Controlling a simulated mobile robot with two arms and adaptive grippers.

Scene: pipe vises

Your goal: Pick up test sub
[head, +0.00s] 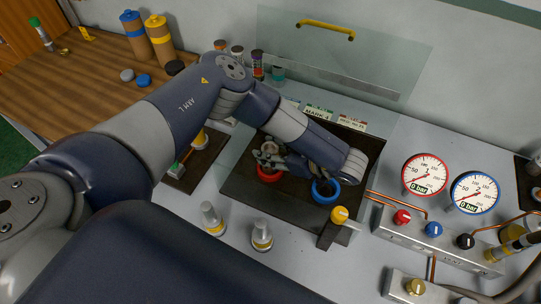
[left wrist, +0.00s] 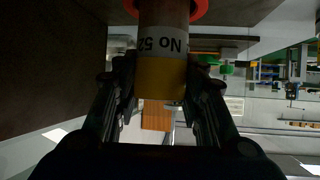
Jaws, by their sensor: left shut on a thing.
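My left gripper (head: 270,158) reaches over a dark plate (head: 240,188) in the head view, beside a red ring (head: 267,175). In the left wrist view, its two fingers (left wrist: 163,80) are shut on a cylinder, seemingly the test sub (left wrist: 160,42), with a grey label reading "No 52" and an orange-yellow band. The red ring (left wrist: 200,8) shows at the cylinder's far end; I cannot tell whether the cylinder still sits in it. The head view largely hides the cylinder behind the gripper. My right gripper is not in view.
A blue ring (head: 325,190) sits on the plate, right of my gripper. A clear raised panel (head: 350,50) with a yellow handle stands behind. Two gauges (head: 426,174) and a valve block (head: 420,235) are at right. Two metal fittings (head: 262,236) stand in front.

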